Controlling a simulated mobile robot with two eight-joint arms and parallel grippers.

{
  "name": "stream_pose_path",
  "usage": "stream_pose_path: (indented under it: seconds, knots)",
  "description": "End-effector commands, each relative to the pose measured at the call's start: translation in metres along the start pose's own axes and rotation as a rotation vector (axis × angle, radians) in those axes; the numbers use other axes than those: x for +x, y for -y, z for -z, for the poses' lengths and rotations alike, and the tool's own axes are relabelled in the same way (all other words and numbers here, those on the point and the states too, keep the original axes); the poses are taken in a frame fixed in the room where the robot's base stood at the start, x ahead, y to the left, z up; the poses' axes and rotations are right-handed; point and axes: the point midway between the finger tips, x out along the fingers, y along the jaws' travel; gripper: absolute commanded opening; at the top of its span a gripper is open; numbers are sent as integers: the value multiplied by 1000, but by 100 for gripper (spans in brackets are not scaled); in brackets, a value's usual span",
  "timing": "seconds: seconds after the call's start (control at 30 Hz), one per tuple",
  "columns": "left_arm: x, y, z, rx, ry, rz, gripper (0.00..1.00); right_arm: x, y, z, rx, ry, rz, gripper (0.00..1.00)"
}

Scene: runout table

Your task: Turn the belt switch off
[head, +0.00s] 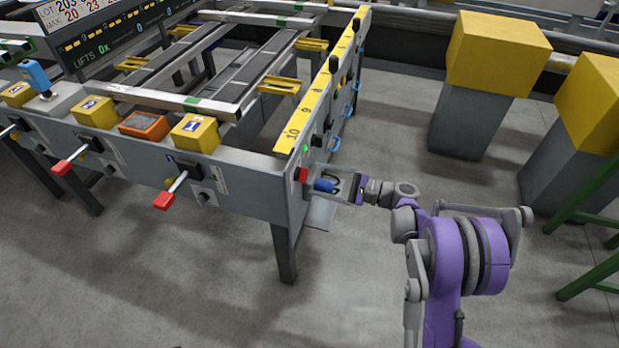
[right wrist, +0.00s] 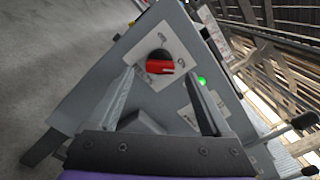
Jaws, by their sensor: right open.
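The belt switch is a red rotary knob (right wrist: 160,66) on a pale plate on the grey end panel of the runout table. It also shows as a red spot in the head view (head: 302,174). A green lamp (right wrist: 201,80) glows beside it on the panel. My right gripper (head: 335,184) is open in front of this panel. In the right wrist view its two fingers (right wrist: 162,95) are spread, with the knob beyond and between their tips; no contact is visible. My left gripper is not in view.
A blue cylinder (head: 325,185) shows beside my right fingers. Red-tipped levers (head: 165,200) stick out of the table's front. Blue handles (head: 348,110) line its yellow-topped right side. Yellow-topped grey pillars (head: 470,110) stand at right. The floor between is clear.

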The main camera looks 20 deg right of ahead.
Motion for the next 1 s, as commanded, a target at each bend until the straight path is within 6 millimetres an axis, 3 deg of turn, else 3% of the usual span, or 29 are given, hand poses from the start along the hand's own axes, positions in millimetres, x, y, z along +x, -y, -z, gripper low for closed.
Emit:
stream_pose_path:
  seconds: [0.1,0.23,0.6,1.0]
  knots:
    - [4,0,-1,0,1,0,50,19,-1,0,0,2,-1,82]
    - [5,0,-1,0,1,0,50,31,0,0,0,0,-1,82]
    - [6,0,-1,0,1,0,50,35,0,0,0,-1,0,81]
    - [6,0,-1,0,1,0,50,35,0,0,0,-1,0,9]
